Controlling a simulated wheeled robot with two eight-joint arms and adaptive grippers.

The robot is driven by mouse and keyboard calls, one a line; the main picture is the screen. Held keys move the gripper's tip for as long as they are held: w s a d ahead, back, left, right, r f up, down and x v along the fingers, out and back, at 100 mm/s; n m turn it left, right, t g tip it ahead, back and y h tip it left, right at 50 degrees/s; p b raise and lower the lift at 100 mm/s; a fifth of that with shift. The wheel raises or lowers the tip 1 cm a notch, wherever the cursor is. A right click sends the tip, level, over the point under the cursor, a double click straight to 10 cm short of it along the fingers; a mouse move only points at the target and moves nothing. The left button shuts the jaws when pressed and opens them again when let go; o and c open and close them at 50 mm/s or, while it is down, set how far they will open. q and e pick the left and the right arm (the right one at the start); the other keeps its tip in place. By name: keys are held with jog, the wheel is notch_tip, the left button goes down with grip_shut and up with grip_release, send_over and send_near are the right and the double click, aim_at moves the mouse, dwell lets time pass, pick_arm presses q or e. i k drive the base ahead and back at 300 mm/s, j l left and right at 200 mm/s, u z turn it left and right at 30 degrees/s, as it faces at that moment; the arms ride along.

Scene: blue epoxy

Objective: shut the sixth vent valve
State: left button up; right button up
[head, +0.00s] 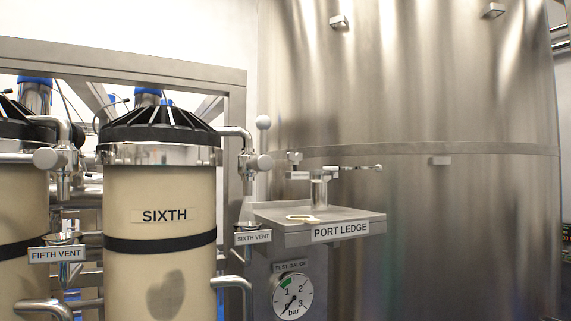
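The sixth vent valve (249,162) is on the pipe at the right of the beige housing labelled SIXTH (165,250). A lever with a white ball end (263,122) stands upright above it, and a pale round knob (264,162) faces forward at its side. Below it is the SIXTH VENT label (253,237), with a small funnel-like cup just above. I cannot tell from this view whether the valve is open or shut. Neither of my grippers shows in the head view.
The metal port ledge (350,222) juts out right of the valve, with a cream ring (302,218) on it and a port fitting (320,190) behind. A test gauge (292,297) is below. A large steel tank (450,230) fills the right. The FIFTH VENT label (57,254) is left.

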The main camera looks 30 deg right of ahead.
aim_at(263, 162)
jog(key=z, duration=0.95)
